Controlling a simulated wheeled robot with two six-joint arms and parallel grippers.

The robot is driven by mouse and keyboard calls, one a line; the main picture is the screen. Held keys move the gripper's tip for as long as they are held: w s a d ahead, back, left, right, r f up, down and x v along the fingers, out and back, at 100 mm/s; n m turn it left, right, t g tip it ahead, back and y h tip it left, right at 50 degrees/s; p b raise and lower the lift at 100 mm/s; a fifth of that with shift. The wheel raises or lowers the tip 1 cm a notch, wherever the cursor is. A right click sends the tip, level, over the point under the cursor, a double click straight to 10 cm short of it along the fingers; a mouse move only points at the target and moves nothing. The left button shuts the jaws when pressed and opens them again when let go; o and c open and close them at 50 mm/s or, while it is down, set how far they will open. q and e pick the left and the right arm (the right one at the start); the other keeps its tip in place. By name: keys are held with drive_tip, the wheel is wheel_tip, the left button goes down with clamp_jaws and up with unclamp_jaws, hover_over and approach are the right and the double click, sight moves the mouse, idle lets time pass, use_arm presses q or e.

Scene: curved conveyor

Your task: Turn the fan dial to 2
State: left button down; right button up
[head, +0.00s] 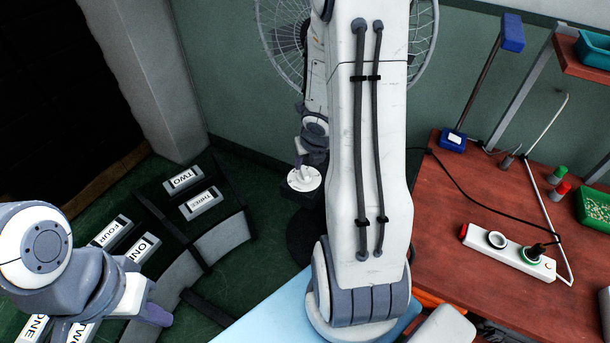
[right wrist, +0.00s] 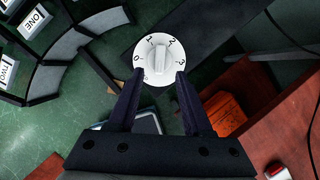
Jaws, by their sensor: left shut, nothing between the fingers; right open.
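The fan (head: 285,40) stands at the back, its wire grille partly hidden behind my right arm. Its round white dial (head: 303,179) sits low on the fan's base. In the right wrist view the dial (right wrist: 148,75) has the marks 0 to 3 around a raised grip bar (right wrist: 159,56). The bar stands roughly vertical in the picture; which mark it indicates I cannot tell. My right gripper (right wrist: 159,77) is open, its fingertips at either side of the dial's lower part; contact is unclear. My left gripper (head: 155,312) is shut and empty at the lower left, far from the dial.
A curved conveyor (head: 222,242) with labelled boxes (head: 202,203) lies at the left. A red-brown table (head: 460,205) at the right holds a white power strip (head: 508,252) and a green tray (head: 596,210). A black cable crosses the table.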

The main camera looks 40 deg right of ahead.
sight(305, 171)
drive_tip(key=b+x, duration=0.3)
drive_tip(key=x, duration=0.3)
clamp_jaws()
